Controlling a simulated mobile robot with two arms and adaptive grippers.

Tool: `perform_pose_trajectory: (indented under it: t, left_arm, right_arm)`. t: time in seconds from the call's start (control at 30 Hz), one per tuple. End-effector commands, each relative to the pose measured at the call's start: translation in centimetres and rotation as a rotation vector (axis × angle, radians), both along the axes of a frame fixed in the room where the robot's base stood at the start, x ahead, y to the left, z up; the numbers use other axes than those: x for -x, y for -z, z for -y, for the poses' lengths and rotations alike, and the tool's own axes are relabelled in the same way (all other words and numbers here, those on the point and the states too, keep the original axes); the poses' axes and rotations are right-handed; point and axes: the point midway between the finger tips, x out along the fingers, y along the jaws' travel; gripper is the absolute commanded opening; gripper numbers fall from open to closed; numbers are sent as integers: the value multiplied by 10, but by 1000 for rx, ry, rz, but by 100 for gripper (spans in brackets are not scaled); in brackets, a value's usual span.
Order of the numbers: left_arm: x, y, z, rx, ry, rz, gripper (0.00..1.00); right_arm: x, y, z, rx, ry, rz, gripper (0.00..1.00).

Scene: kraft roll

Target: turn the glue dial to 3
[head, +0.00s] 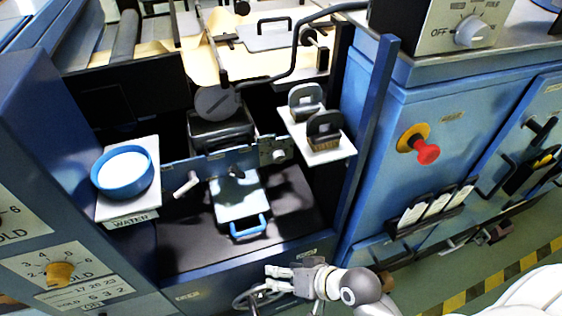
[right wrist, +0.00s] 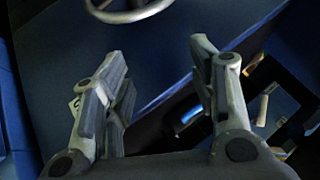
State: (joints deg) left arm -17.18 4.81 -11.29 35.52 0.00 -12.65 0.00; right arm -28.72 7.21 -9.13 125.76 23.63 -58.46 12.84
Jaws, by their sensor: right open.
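No dial in view carries a label that I can read as glue. A numbered dial with a yellow-orange knob (head: 60,273) is on the blue panel at the lower left of the head view; figures 2, 3, 4 and 6 show around it, and its pointer setting is unclear. Another dial with a pale knob (head: 469,32) and an OFF mark is on the grey box at the top right. My right gripper (head: 272,279) is at the bottom centre, apart from both dials. In the right wrist view its fingers (right wrist: 158,60) are spread and empty. My left gripper is not in view.
A blue water bowl (head: 122,175) stands on a white shelf at left. A red knob (head: 427,152) juts from the right cabinet. A blue-handled plate (head: 241,200) lies in the middle bay.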

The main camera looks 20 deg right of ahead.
Motion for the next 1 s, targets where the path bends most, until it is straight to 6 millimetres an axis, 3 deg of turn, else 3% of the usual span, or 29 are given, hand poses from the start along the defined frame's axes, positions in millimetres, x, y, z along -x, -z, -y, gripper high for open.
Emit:
perform_pose_trajectory:
  t: [0.13,0.3,0.4,0.5,0.6,0.73,0.83,1.0]
  left_arm:
    - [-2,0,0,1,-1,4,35]
    - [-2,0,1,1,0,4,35]
    - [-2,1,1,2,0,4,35]
    - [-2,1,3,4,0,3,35]
    - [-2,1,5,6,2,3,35]
    - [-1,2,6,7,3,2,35]
    - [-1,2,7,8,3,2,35]
    - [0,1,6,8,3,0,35]
  right_arm:
    - [-26,-29,-27,-265,110,56,53]
    - [-60,-75,-42,-652,294,92,53]
    - [-84,-106,-36,-945,453,88,53]
    - [-106,-128,-15,-1240,636,61,53]
    - [-123,-136,12,-1495,817,21,53]
    - [-136,-131,44,-1733,1015,-27,53]
    - [-140,-124,60,-1841,1119,-53,53]
    - [-147,-119,70,-1911,1188,-68,53]
